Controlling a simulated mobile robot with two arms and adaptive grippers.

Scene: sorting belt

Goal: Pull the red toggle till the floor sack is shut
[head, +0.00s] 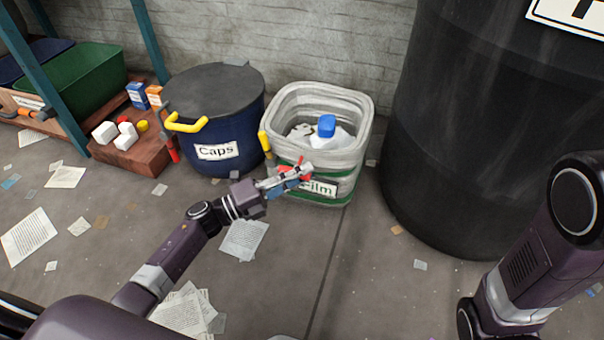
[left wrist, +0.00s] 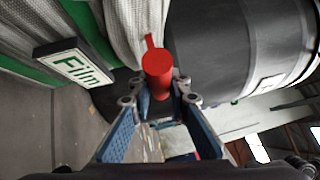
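The floor sack (head: 297,103) is a pale grey-white open-topped sack with green bands and a "Film" label (head: 320,188). Its mouth is wide open and a white bottle with a blue cap (head: 326,126) shows inside. The red toggle (left wrist: 157,70) is at the sack's front; in the head view it is partly hidden by my left gripper (head: 295,178). My right gripper is out of view.
A blue "Caps" barrel (head: 214,125) with a dark lid and yellow handle stands left of the sack. A large black drum (head: 480,130) stands to the right. Papers (head: 185,310) litter the otherwise clear floor.

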